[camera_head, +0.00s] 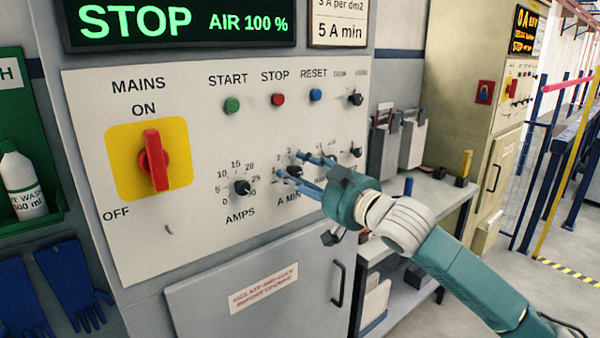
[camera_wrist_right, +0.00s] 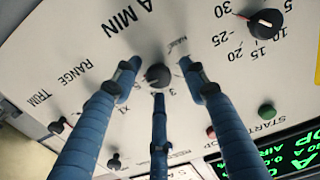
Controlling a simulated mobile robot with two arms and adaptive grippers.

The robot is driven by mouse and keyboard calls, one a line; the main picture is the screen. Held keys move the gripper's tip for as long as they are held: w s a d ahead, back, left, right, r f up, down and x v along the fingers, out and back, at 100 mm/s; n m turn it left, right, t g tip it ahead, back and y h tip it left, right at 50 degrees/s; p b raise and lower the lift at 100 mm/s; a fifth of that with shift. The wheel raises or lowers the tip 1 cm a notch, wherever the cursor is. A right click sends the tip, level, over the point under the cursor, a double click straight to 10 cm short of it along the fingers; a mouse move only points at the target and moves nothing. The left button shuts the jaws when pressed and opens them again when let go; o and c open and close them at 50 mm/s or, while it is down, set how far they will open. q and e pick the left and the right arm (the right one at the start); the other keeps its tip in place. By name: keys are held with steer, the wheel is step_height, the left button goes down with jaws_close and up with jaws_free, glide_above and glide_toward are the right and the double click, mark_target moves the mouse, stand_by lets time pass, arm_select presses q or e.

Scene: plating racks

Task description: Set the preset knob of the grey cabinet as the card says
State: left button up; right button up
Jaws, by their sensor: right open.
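The grey cabinet's control panel (camera_head: 185,245) fills the middle of the head view. Its A MIN knob (camera_head: 295,171) is small, black and round, with a dial partly hidden by my fingers. A white card (camera_head: 339,30) above reads "5 A min", with "3 A per dm2" cut by the frame edge. My right gripper (camera_head: 294,164) is open at the A MIN knob. In the right wrist view its three blue fingers (camera_wrist_right: 157,79) are spread around the knob (camera_wrist_right: 158,74); I cannot tell if they touch it. The knob's pointer setting is unclear. My left gripper is not in view.
The AMPS knob (camera_head: 241,187) is close left of my fingers, and a black knob (camera_head: 355,152) is close right. Green START (camera_head: 232,105), red STOP (camera_head: 278,99) and blue RESET (camera_head: 316,95) buttons sit above. The red MAINS switch (camera_head: 156,160) is further left.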

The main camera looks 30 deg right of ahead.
jaws_close()
steer(key=shift+n+p, duration=0.3)
steer(key=shift+n, duration=1.1)
jaws_free()
steer(key=shift+a, duration=0.1)
steer(key=shift+s+f, duration=0.1)
steer(key=shift+s, duration=0.55)
steer(key=s+d, duration=0.1)
steer(key=s, duration=0.9)
steer(key=shift+s, duration=0.4)
